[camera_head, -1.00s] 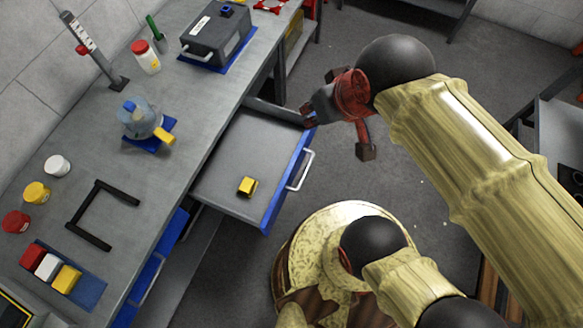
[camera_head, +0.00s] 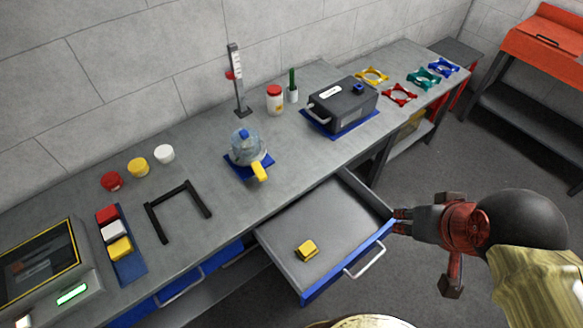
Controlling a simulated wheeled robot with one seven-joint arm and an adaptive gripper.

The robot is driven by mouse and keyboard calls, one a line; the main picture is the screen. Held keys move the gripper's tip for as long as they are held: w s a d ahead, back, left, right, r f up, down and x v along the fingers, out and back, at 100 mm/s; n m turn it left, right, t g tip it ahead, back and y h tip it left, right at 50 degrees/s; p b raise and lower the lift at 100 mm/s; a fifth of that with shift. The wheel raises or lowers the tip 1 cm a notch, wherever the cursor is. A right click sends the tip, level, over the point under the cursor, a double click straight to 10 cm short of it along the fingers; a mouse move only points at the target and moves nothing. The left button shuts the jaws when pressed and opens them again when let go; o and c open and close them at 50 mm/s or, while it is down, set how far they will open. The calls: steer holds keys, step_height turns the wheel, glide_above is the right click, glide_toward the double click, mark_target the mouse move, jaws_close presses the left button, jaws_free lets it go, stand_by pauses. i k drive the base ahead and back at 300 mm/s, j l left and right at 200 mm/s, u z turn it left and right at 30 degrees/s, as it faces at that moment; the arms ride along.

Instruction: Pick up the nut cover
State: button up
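A small yellow part (camera_head: 307,250) lies on the floor of the open drawer (camera_head: 345,217), left of the middle. It is the likeliest nut cover, but its shape is too small to be sure. My gripper (camera_head: 401,221) is in the head view at right, in the air by the drawer's right front corner. It points left. Its two short fingertips look parted, with nothing between them. The gripper is well apart from the yellow part.
The drawer's blue front (camera_head: 350,268) has a pale handle (camera_head: 366,262). On the bench stand a clear domed device (camera_head: 246,148) with a yellow end, a dark box (camera_head: 343,105), a black bracket (camera_head: 180,212) and jars. Colored blocks (camera_head: 114,232) lie at left. Floor at right is clear.

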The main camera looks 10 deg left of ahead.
mark_target(245, 142)
steer(key=j+u, duration=0.35)
steer(key=j, duration=0.55)
steer(key=i+j+u, duration=0.4)
steer(key=i+j, duration=0.15)
steer(key=i, duration=0.05)
